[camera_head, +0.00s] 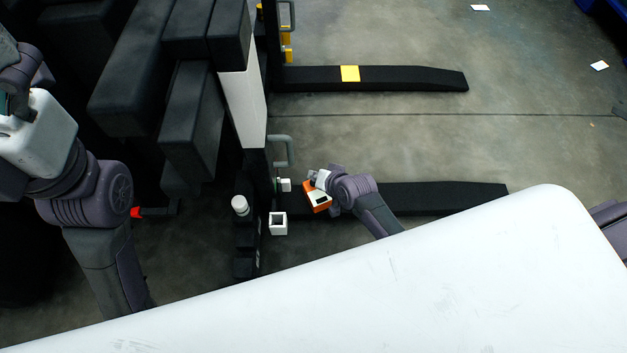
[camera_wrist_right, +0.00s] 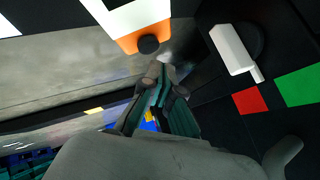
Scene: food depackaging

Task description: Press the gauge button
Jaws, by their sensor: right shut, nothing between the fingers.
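The gauge (camera_head: 318,197) is a small orange and white box with a dark rectangle on its face, low beside the black machine column. In the right wrist view, its white and orange body (camera_wrist_right: 130,20) fills the top, with a round black button (camera_wrist_right: 148,44) on the orange edge. My right gripper (camera_wrist_right: 160,76) is shut and empty, its tips just below the button; I cannot tell whether they touch it. In the head view, my right wrist is right beside the gauge and the fingers are hard to make out. My left arm is at the left; its gripper is unclear.
A white square cup-like part (camera_head: 278,224) and a round white cap (camera_head: 240,205) are near the column's foot. Black forks (camera_head: 420,78) extend right over grey floor. A large white surface (camera_head: 430,290) covers the bottom right. Red (camera_wrist_right: 249,101) and green (camera_wrist_right: 300,86) patches lie right of the gripper.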

